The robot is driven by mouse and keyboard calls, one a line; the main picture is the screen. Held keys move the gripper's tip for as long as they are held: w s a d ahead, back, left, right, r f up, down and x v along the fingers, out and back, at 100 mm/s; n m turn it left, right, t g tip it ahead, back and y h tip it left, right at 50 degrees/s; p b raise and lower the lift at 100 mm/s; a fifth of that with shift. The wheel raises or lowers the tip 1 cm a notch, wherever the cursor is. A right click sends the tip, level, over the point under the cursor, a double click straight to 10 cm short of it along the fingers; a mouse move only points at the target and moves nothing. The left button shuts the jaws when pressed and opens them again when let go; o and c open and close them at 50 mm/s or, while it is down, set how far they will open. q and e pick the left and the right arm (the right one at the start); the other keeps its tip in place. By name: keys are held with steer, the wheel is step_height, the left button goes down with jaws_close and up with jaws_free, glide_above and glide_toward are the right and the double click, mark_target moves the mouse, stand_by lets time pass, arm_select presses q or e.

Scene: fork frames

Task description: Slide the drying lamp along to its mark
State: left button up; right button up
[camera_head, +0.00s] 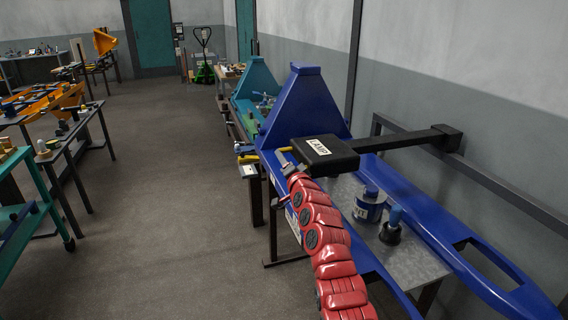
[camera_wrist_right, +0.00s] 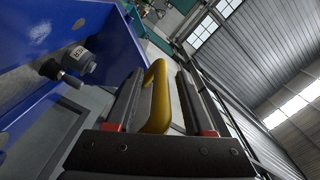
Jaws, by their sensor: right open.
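The drying lamp (camera_head: 330,158) is a flat black box labelled LAMP, on a black arm (camera_head: 405,140) reaching from the wall side above the blue fork frame (camera_head: 308,100). My right gripper (camera_head: 286,163) is at the lamp's left end, at the end of my red arm. A yellow handle (camera_wrist_right: 157,98) stands between its two open fingers in the right wrist view; I cannot tell whether they touch it. A bit of yellow also shows by the lamp in the head view. I cannot make out a mark. My left gripper is not in view.
A dark rail (camera_head: 480,180) runs along the wall at the right. A blue-and-grey can (camera_head: 369,205) and a dark pot with a blue top (camera_head: 391,230) stand on a grey surface below the lamp. The floor (camera_head: 160,200) at left is clear.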

stand_by(0.3)
steer(key=shift+w, duration=0.1)
jaws_close()
steer(key=shift+r, duration=0.1)
steer(key=shift+r, duration=0.1)
stand_by(1.0)
